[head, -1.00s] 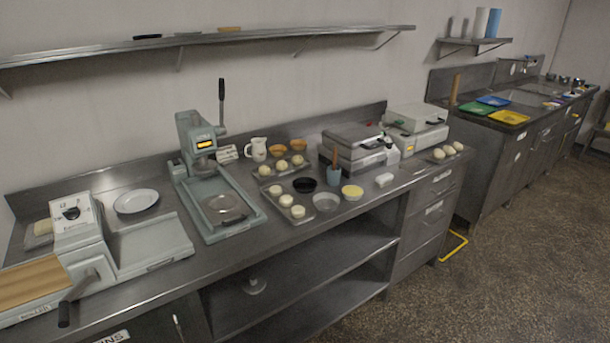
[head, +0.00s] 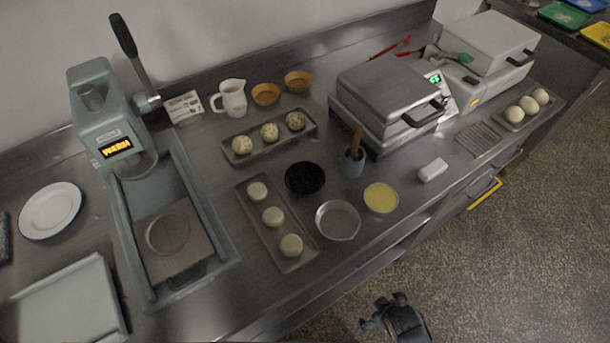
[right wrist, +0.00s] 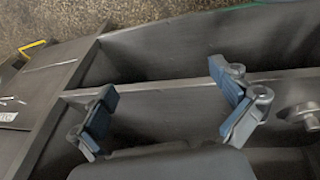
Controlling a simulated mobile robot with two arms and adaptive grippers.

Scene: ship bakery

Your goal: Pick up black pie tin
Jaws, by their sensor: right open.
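The black pie tin (head: 305,178) is a round dark tin in the middle of the steel counter in the head view. It sits between the tray of plain dough pieces and the blue cup with a wooden handle. My right gripper (head: 386,310) shows at the bottom of the head view, in front of the counter and well short of the tin. In the right wrist view its two blue-grey fingers (right wrist: 168,108) are spread apart with nothing between them, facing the shelves under the counter. My left gripper is not in view.
A tray with three plain dough pieces (head: 248,200), a tray with three speckled ones (head: 228,158), a silver tin (head: 337,220), a yellow-filled bowl (head: 381,198) and the blue cup (head: 353,165) surround the tin. A press (head: 100,110) stands left, a grill (head: 385,90) right.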

